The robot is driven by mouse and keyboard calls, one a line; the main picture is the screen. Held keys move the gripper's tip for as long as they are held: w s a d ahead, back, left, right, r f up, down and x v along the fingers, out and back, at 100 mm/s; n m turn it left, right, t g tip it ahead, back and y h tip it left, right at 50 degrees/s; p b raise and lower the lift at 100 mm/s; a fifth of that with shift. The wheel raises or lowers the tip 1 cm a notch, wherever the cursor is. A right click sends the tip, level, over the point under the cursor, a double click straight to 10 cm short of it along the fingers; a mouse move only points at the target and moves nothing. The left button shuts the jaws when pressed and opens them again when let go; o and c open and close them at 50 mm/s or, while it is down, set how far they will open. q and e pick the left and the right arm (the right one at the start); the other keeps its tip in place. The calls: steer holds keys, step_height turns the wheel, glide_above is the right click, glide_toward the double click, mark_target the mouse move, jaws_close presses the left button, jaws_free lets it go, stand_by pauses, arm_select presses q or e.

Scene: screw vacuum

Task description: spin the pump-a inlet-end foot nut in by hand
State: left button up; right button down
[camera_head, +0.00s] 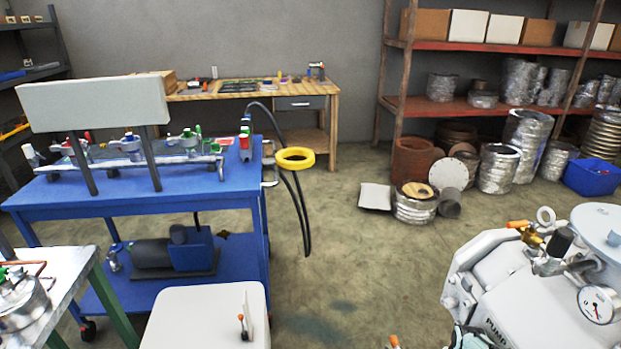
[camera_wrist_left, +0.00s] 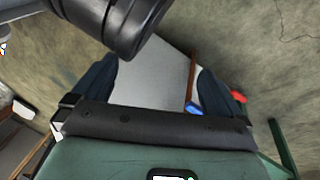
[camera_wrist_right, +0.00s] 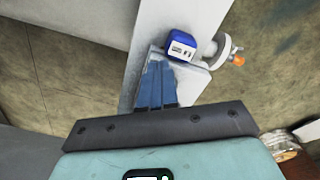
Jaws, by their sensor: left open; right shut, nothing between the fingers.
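A large light-grey pump (camera_head: 520,290) stands at the lower right of the head view, with part of a "PUMP" label on its front; I cannot read which pump it is. I cannot make out a foot nut in any view. My right gripper (camera_wrist_right: 157,68) is shut with nothing between its fingers. Its tips are close to a pale flat bar (camera_wrist_right: 150,25) and a blue labelled block (camera_wrist_right: 181,48); I cannot tell if they touch. My left gripper (camera_wrist_left: 155,68) is open and empty, with a pale surface (camera_wrist_left: 150,85) beyond its fingers.
A blue cart (camera_head: 110,200) carries pipework and a dark motor. A white box-like top (camera_head: 190,315) is at the bottom centre. An orange-tipped fitting (camera_wrist_right: 228,52) sits beside the blue block. A black cylinder (camera_wrist_left: 110,20) is near the left fingers. Floor between cart and pump is clear.

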arm_select(q)
steer(key=shift+s+f, duration=0.1)
arm_select(e)
steer(key=shift+w+d, duration=0.1)
steer(key=shift+d, duration=0.05)
stand_by(0.6)
arm_select(q)
steer(key=shift+s, duration=0.1)
arm_select(e)
steer(key=shift+w+a+r+b, duration=0.1)
steer(key=shift+w+a+b, duration=0.1)
steer(key=shift+w+b, duration=0.1)
arm_select(q)
steer(key=shift+s+f, duration=0.3)
steer(key=shift+s, duration=0.05)
steer(key=shift+r, duration=0.1)
arm_select(e)
steer(key=shift+a, duration=0.1)
steer(key=shift+s+a+r+p, duration=0.1)
steer(key=shift+s+a+p, duration=0.15)
steer(key=shift+p, duration=0.15)
arm_select(q)
steer(key=shift+r+p, duration=1.5)
steer(key=shift+r, duration=0.6)
arm_select(e)
steer(key=shift+r, duration=2.85)
